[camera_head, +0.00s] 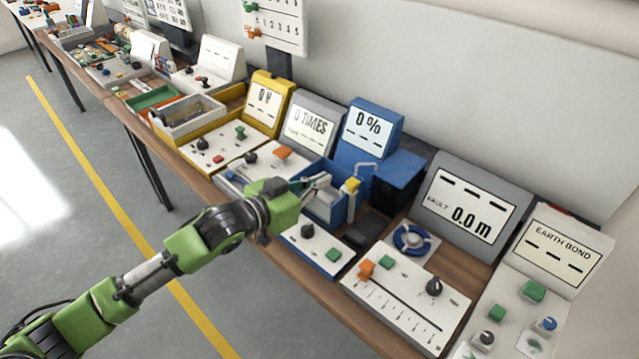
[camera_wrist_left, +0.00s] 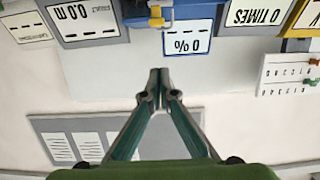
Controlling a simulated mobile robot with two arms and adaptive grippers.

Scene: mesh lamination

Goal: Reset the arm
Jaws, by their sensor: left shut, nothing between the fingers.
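My left arm, green and grey, comes in from the lower left of the head view. Its gripper (camera_head: 322,181) is over the blue machine (camera_head: 325,203) with the "0 %" display (camera_head: 368,131). In the left wrist view the gripper (camera_wrist_left: 158,78) is shut, its fingertips together with nothing between them. That view is upside down and shows the "0 %" display (camera_wrist_left: 188,40) beyond the tips. My right gripper is not in view.
A yellow "0 V" unit (camera_head: 265,105), a grey "0 TIMES" unit (camera_head: 311,122), a "FAULT 0.0 m" unit (camera_head: 468,210) and an "EARTH BOND" unit (camera_head: 562,249) line the wooden bench. A yellow-tipped metal part (camera_head: 351,186) stands close to the gripper. The floor (camera_head: 80,240) in front is clear.

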